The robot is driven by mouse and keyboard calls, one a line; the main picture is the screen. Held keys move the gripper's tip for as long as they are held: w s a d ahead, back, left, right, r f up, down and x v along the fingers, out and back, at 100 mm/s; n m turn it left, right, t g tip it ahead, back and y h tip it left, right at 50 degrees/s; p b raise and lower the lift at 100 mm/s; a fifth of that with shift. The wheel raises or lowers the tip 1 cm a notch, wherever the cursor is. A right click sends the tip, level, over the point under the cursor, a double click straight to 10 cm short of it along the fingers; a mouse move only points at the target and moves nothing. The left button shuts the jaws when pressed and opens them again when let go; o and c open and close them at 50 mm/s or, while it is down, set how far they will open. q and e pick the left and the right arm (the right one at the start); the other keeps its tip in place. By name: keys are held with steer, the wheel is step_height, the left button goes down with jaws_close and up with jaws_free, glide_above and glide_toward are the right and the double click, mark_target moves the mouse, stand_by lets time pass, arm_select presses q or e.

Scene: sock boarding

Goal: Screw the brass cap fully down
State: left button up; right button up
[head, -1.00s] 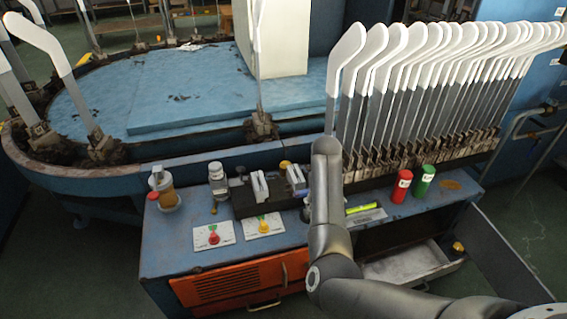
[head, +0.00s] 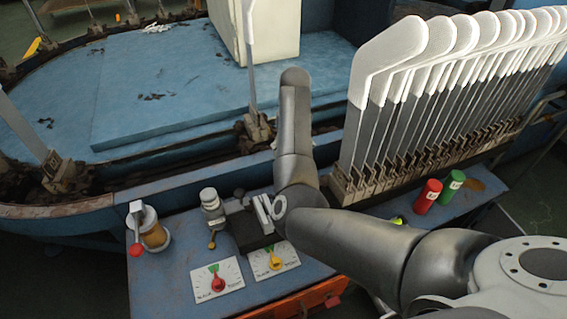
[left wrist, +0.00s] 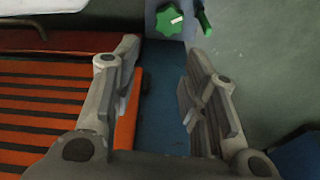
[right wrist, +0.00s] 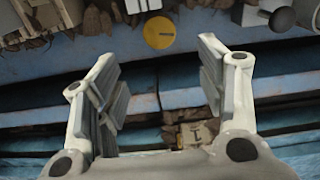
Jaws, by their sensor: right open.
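A round yellow disc (right wrist: 159,32), which looks like the top of the brass cap, shows at the top middle of the right wrist view with a small dark mark on it. Whatever is below the disc is hidden. My right gripper (right wrist: 158,58) is open and empty, its fingers on either side of and short of the disc, not touching it. In the head view my right arm blocks the area where the cap and this gripper are. My left gripper (left wrist: 162,68) is open and empty, beside the orange slatted panel (left wrist: 50,110).
Sock boards stand in a dense rack (head: 430,165) at right. A bench (head: 180,300) holds dial plates (head: 217,279), a valve fitting (head: 212,210), an amber jar (head: 153,235), and red (head: 427,196) and green (head: 451,188) cylinders. A green knob (left wrist: 169,19) lies ahead of my left gripper.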

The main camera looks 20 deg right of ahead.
step_height(320, 180, down, 10)
steer(key=b, duration=0.2)
steer(key=shift+s+r+b, duration=0.1)
steer(key=shift+r+b, duration=0.05)
steer(key=shift+b, duration=0.15)
steer(key=shift+f, duration=0.5)
arm_select(q)
step_height(320, 180, up, 10)
steer(key=w, duration=0.2)
steer(key=shift+w+f+t, duration=0.2)
steer(key=shift+t, duration=0.1)
steer(key=shift+d, duration=0.1)
steer(key=shift+r, duration=0.1)
arm_select(e)
steer(key=c, duration=1)
